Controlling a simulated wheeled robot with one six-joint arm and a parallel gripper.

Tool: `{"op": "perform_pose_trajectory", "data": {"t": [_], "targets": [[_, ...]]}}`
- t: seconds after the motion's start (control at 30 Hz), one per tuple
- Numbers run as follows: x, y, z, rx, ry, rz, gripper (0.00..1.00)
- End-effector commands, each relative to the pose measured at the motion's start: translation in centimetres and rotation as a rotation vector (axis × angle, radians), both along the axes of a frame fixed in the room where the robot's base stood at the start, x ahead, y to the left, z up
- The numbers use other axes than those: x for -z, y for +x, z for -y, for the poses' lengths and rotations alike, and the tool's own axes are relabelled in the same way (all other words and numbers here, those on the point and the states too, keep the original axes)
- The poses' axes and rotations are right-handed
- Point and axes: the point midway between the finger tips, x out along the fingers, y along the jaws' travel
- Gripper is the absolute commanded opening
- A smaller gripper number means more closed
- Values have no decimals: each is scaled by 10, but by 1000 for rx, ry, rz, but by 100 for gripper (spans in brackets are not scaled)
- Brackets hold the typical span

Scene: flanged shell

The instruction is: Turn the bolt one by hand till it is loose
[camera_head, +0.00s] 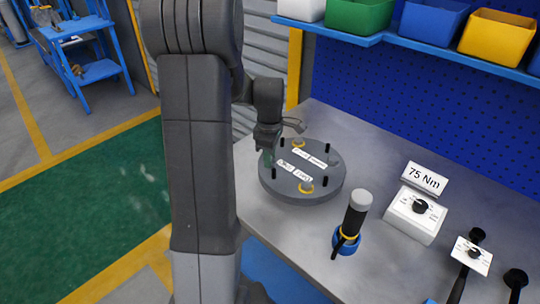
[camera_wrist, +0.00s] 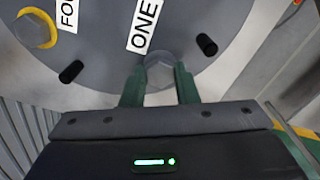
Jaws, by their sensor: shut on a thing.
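Bolt one (camera_wrist: 160,72) is a grey hex head at the rim of the round grey flanged shell (camera_wrist: 100,30), beside a white label reading "ONE" (camera_wrist: 144,25). My gripper (camera_wrist: 160,86) has its two green fingers on either side of the bolt head, shut on it. In the head view my gripper (camera_head: 267,157) points down at the left rim of the shell (camera_head: 290,196) and hides the bolt. The bolt's thread and its seating are hidden.
Black pins (camera_wrist: 207,45) stand up from the shell near the bolt. Another bolt (camera_wrist: 32,31) has a yellow ring. On the bench stand a black-handled tool in a blue holder (camera_head: 347,243), a dial box (camera_head: 415,215) and a "75 Nm" sign (camera_head: 426,178). Coloured bins (camera_head: 358,15) sit above.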

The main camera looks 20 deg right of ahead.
Motion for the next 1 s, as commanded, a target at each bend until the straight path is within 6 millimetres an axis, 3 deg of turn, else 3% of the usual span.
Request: {"op": "perform_pose_trajectory", "data": {"t": [0.77, 0.8, 0.9, 1.0], "targets": [[4, -2, -2, -106, 7, -8, 4], [4, -2, -2, -106, 7, -8, 31], [3, -2, -2, -106, 6, -7, 49], [2, -1, -1, -105, 4, -5, 49]]}}
